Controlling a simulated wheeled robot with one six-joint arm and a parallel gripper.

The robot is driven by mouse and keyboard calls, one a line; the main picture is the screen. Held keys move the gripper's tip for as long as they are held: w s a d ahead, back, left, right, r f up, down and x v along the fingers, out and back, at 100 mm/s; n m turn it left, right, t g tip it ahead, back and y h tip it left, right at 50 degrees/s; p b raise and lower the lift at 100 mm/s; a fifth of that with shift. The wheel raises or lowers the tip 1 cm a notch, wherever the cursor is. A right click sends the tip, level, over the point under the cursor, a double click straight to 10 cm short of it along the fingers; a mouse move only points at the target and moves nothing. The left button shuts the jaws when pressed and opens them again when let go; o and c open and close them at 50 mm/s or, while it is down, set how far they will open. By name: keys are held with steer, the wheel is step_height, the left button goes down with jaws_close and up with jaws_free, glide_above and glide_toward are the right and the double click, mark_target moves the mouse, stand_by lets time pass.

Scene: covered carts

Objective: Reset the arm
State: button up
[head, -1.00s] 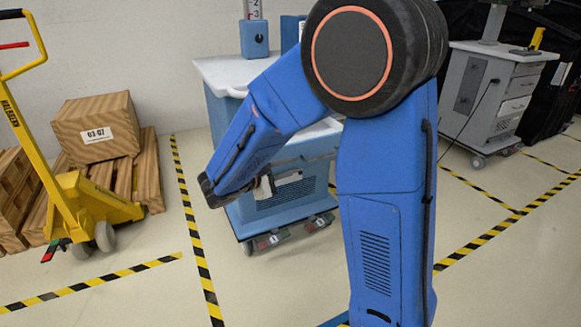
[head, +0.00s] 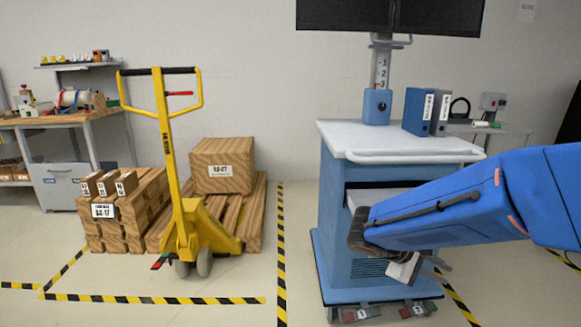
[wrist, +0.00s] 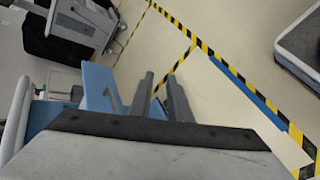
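My arm reaches in from the right in the head view. My gripper (head: 432,268) hangs low in front of the blue cart (head: 345,215) with a white top. In the wrist view my gripper (wrist: 158,76) shows two grey fingers, apart, with floor and striped tape between them and nothing held. A blue panel (wrist: 98,88) is just left of the fingers; I cannot tell whether they touch it. The arm hides part of the cart's front and an opening below its top.
A yellow pallet truck (head: 190,225) stands left, by a wooden box (head: 222,165) on a pallet. A workbench (head: 62,119) is far left. Floor between truck and cart is clear, with striped tape (head: 281,250).

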steer(key=s+a+m+t+y, duration=0.1)
steer(key=s+a+m+y, duration=0.2)
steer(key=s, duration=0.5)
steer(key=s+a+m+t+y, duration=0.2)
steer(key=s+a+m+y, duration=0.1)
steer(key=s+a+y, duration=0.2)
steer(key=s+y, duration=0.2)
steer(key=s, duration=0.2)
steer(key=shift+s+a+r+m+y, duration=0.15)
steer(key=shift+s+r+m+y, duration=0.15)
steer(key=shift+r+y, duration=0.1)
